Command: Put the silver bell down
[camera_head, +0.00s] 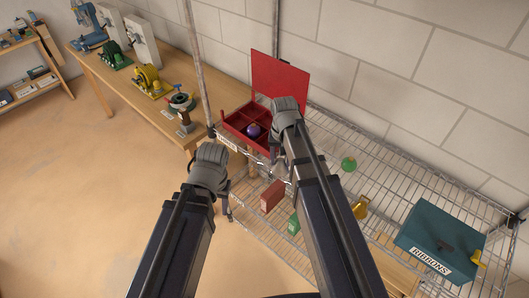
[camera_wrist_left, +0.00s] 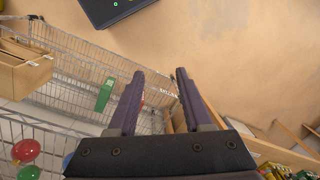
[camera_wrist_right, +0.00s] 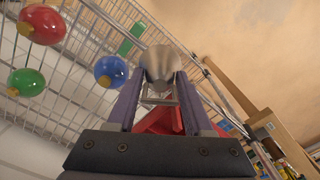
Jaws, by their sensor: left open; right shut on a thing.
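The silver bell (camera_wrist_right: 158,65) is between the fingers of my right gripper (camera_wrist_right: 160,85) in the right wrist view. In the head view my right gripper (camera_head: 277,165) is over the wire shelf, just in front of the red divided box (camera_head: 233,121), and the bell is mostly hidden there. Red surface shows below the bell in the right wrist view. The box's red lid (camera_head: 280,80) stands open. A purple ball (camera_head: 252,130) lies in one compartment. My left gripper (camera_head: 222,197) is open and empty in front of the shelf; its spread fingers show in the left wrist view (camera_wrist_left: 158,95).
A green ball (camera_head: 348,163), a gold bell (camera_head: 361,207) and a teal box labelled RIBBONS (camera_head: 440,240) are on the wire shelf to the right. A wooden bench (camera_head: 150,104) with machines is at left.

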